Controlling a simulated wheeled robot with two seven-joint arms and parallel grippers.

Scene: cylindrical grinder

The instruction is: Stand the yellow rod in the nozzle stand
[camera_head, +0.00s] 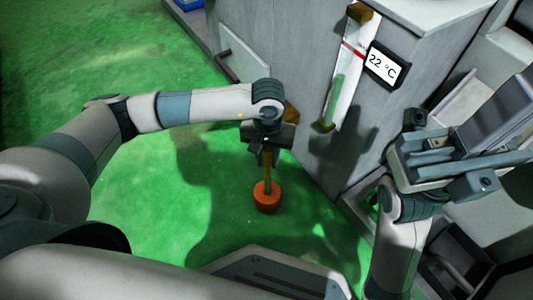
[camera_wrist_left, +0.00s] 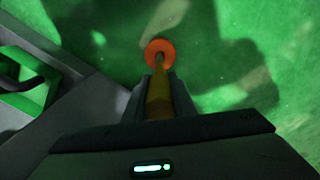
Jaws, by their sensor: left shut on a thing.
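The yellow rod (camera_head: 267,172) hangs about upright below my left gripper (camera_head: 262,155), which is shut on it. In the left wrist view the rod (camera_wrist_left: 158,95) runs away from between the fingers of the gripper (camera_wrist_left: 158,88). An orange round piece (camera_head: 266,197) is at the rod's lower end, and it also shows in the left wrist view (camera_wrist_left: 160,51). I cannot tell whether it is part of the rod. My right gripper (camera_head: 440,165) is at the right beside the machine; its jaw opening is unclear. I cannot make out the nozzle stand for certain.
A grey machine (camera_head: 285,50) fills the back and right. On its face are a pale strip gauge (camera_head: 344,75) and a display (camera_head: 384,65) reading 22 °C. A brownish block (camera_head: 291,112) shows behind my left wrist. The green floor (camera_head: 160,200) is largely clear.

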